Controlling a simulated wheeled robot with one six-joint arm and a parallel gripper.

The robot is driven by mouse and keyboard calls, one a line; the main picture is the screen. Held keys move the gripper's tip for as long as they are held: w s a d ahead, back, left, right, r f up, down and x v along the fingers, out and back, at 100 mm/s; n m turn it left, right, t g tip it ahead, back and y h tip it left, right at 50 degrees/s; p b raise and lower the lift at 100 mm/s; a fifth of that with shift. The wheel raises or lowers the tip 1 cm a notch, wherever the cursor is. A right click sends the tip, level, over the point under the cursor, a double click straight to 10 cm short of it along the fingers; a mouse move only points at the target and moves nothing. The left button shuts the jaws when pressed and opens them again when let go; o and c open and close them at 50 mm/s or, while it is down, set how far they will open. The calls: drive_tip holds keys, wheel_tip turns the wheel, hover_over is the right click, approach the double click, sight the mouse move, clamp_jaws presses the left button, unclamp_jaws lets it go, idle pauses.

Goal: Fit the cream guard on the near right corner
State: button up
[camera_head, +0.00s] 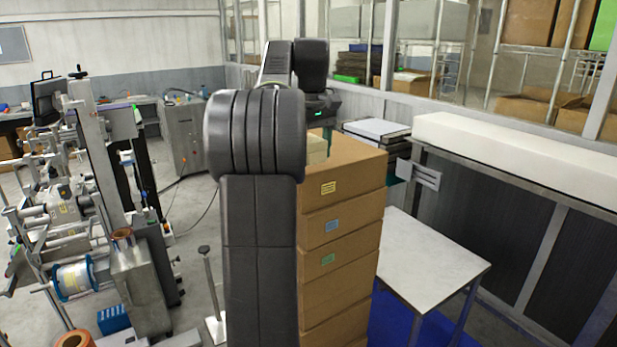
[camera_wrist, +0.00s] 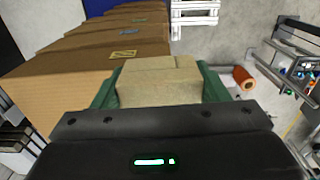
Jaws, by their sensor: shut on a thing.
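The cream guard (camera_wrist: 160,82) is a pale block between the two green fingers of my gripper (camera_wrist: 160,75), which is shut on it. In the head view, part of the guard (camera_head: 317,148) shows behind my arm, by the left edge of the stack's top. The stack of brown cardboard boxes (camera_head: 345,195) stands upright, with yellow, blue and green labels on its front. Its near right corner (camera_head: 384,165) is bare, with the guard away to its left. In the wrist view the stack (camera_wrist: 90,58) lies left of the guard; I cannot tell whether they touch.
A white-topped table (camera_head: 430,258) stands right of the stack, above a blue surface (camera_head: 405,320). A long white-topped dark counter (camera_head: 520,165) runs along the right. Machinery with reels (camera_head: 75,280) fills the left. My arm hides the stack's left side.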

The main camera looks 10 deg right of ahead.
sight(311, 176)
drive_tip(key=f, duration=0.7)
drive_tip(key=shift+w+f, duration=0.1)
drive_tip(key=shift+w, duration=0.1)
drive_tip(key=shift+c, duration=0.9)
drive_tip(key=shift+s, duration=0.15)
drive_tip(key=o, duration=1.1)
drive_tip(key=shift+o, duration=0.2)
drive_tip(key=shift+r, duration=3.9)
drive_tip(key=shift+f, duration=0.1)
drive_tip(key=shift+f, duration=1.6)
